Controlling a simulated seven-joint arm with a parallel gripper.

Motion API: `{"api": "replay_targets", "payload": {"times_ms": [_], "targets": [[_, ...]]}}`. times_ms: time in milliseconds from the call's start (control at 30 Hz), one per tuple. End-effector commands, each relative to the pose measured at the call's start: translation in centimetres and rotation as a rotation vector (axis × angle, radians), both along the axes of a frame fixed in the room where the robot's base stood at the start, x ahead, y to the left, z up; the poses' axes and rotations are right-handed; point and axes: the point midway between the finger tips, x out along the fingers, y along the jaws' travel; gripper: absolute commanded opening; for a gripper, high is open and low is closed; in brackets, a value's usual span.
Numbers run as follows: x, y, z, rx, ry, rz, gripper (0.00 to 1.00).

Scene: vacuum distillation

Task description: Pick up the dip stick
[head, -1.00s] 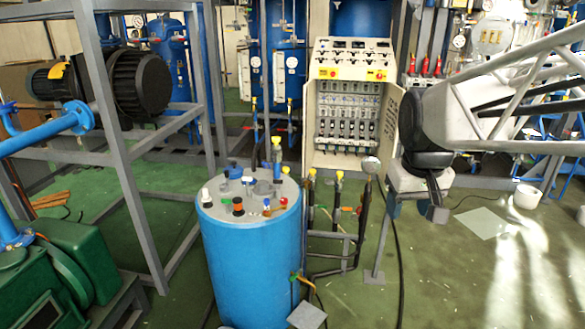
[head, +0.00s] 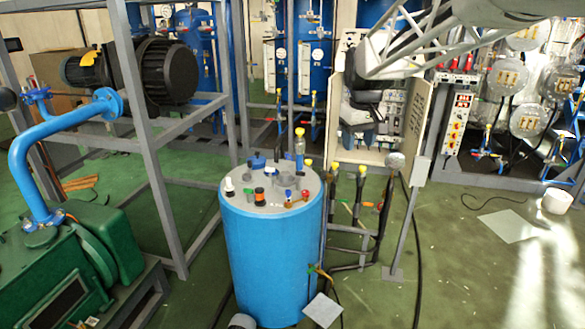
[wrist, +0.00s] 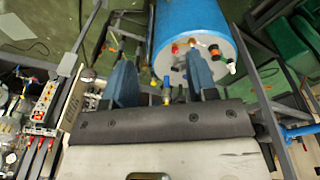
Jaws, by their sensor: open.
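The blue drum (head: 270,250) stands upright on the floor with several small fittings on its light grey top. A thin upright piece with a yellow top (head: 300,146) rises at the back of the drum top. It may be the dip stick, but I cannot tell for sure. My gripper (head: 364,138) is above and to the right of the drum in the head view, in front of the cabinet. In the wrist view my gripper (wrist: 163,82) has its two blue fingers apart. A yellow-tipped fitting (wrist: 167,84) shows between them, farther off; no contact is visible.
Pipes with yellow caps (head: 334,170) stand just right of the drum. A grey metal frame (head: 150,150) and a green machine (head: 75,250) are on the left. The control cabinet (head: 348,75) is behind my arm.

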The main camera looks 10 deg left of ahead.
Motion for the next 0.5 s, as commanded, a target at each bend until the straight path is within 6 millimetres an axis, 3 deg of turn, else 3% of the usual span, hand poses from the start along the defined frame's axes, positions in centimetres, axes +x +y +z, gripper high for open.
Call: {"api": "replay_targets", "payload": {"times_ms": [500], "targets": [[9.5,10.8,-3.2,-0.019,0.027,0.187,0.53]]}}
